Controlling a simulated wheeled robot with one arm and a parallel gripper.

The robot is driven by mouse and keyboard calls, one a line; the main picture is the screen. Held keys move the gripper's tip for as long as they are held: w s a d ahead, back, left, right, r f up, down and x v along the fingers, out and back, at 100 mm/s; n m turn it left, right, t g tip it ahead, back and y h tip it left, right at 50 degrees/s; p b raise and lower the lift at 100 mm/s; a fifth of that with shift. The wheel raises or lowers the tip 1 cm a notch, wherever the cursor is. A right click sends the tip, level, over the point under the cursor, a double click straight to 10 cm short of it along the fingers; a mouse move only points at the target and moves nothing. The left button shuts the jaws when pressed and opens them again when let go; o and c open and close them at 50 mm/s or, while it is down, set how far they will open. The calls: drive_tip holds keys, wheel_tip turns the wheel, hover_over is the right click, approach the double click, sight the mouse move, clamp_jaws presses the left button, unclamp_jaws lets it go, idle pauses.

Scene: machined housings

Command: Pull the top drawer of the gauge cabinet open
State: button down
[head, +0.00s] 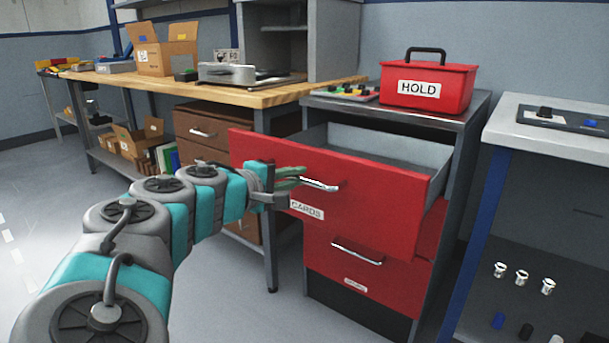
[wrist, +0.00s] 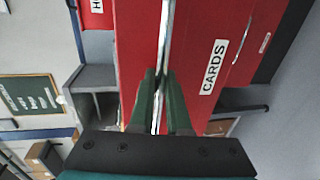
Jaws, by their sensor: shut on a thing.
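The gauge cabinet (head: 457,145) is dark grey with red drawer fronts and stands right of the workbench. Its top drawer (head: 385,202), labelled CARDS, is pulled well out, and its grey inside shows. The drawer's metal bar handle (head: 322,185) is between the fingers of my gripper (head: 298,178). In the wrist view my gripper's green fingers (wrist: 160,95) are shut on the handle (wrist: 166,40), with the red front (wrist: 205,35) behind. The lower red drawer (head: 375,272) shows below, with its own handle. The inside floor of the top drawer is mostly hidden.
A red HOLD box (head: 428,88) and a small tray (head: 346,92) stand on the cabinet top. A wooden workbench (head: 240,98) with brown drawers is at left. A white-topped bench (head: 548,122) stands close at right. The floor before the cabinet is clear.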

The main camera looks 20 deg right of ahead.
drive_tip(key=shift+s+a, duration=0.35)
drive_tip(key=shift+a, duration=0.1)
drive_tip(key=c, duration=1.2)
unclamp_jaws()
drive_tip(key=shift+o, duration=0.2)
